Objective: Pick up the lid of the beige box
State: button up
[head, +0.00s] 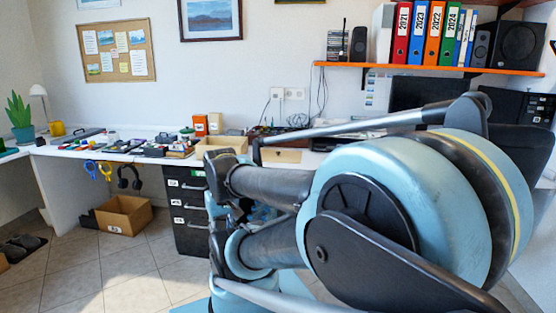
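A low beige box (222,142) stands on the white desk, just left of my arm. A flat beige piece (283,155) lies on the desk to its right, partly behind my arm; I cannot tell if it is the lid. My arm fills the right half of the head view and reaches left in front of the desk. I cannot make out my gripper or its fingers among the arm links.
The white desk (150,132) also carries small boxes, tools and a lamp. A black drawer unit (187,210) and an open cardboard box (124,214) stand below. A shelf (430,68) with binders hangs at upper right.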

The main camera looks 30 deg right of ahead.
aim_at(287, 156)
jog(key=k, duration=0.6)
jog(key=z, duration=0.35)
jog(key=i, duration=0.45)
jog(key=z, duration=0.8)
jog(key=i, duration=1.4)
